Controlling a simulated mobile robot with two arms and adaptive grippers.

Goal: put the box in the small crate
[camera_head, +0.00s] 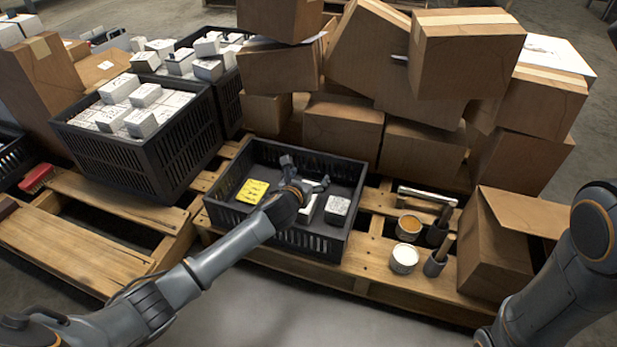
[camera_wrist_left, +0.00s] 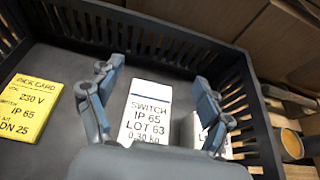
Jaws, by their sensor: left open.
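The small black crate (camera_head: 345,243) stands on the pallet in the middle of the head view. In it lie a yellow pick card (camera_head: 252,191), a white box (camera_head: 307,210) partly hidden by my gripper, and another white box (camera_head: 338,206) to its right. My left gripper (camera_head: 306,172) is open over the crate. In the left wrist view, the white box marked SWITCH IP 65 LOT 63 (camera_wrist_left: 147,112) shows between the open fingers (camera_wrist_left: 159,70). The second box (camera_wrist_left: 196,130) is partly behind the right finger. I cannot tell whether the fingers touch either box.
Larger black crates full of white boxes (camera_head: 115,150) stand at the left. Cardboard boxes (camera_head: 343,128) are stacked behind the small crate. Open tins (camera_head: 404,258) and an open carton (camera_head: 490,250) stand to its right. A red brush (camera_head: 37,177) lies at far left.

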